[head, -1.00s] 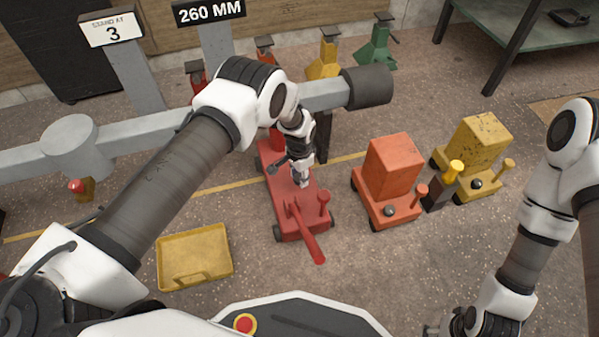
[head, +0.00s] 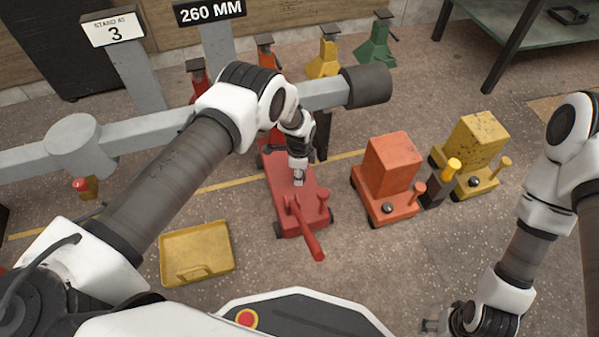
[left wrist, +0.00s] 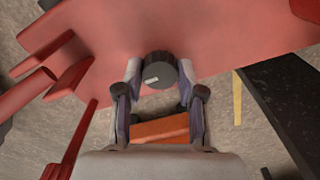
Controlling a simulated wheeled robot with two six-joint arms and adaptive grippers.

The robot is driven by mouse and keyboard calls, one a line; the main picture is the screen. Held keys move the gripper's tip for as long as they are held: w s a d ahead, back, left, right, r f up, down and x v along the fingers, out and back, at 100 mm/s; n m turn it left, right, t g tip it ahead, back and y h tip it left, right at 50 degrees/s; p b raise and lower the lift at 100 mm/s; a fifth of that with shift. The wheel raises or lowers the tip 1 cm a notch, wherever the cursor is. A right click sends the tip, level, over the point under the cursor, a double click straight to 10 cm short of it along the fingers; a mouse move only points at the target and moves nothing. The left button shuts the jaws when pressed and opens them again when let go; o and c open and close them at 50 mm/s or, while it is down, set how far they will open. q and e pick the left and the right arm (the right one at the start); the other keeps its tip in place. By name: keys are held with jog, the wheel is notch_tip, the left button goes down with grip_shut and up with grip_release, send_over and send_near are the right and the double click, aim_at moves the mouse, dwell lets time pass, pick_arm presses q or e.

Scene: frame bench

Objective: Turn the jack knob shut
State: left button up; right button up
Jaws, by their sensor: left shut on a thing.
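The red floor jack (head: 311,219) stands on the floor in the middle of the head view, its red handle pointing toward me. The dark round knob (left wrist: 160,70) with a pale mark sits on the jack's red body in the left wrist view. My left gripper (head: 298,182) is over the jack's body, and in the left wrist view its two fingers (left wrist: 159,80) are shut on either side of the knob. The knob is hidden by my gripper in the head view. My right gripper (head: 432,326) is low at the right, its fingers too small to judge.
An orange jack (head: 392,165) and a yellow one (head: 473,145) stand to the right. A yellow tray (head: 225,254) lies on the floor at left. A thick grey beam (head: 140,127) crosses behind my left arm. Several coloured stands line the back.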

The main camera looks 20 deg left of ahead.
dwell(0.3)
pick_arm(q)
jog(key=o, duration=1.1)
jog(key=shift+f, duration=0.1)
jog(key=shift+o, duration=0.2)
notch_tip(320, 180, up, 12)
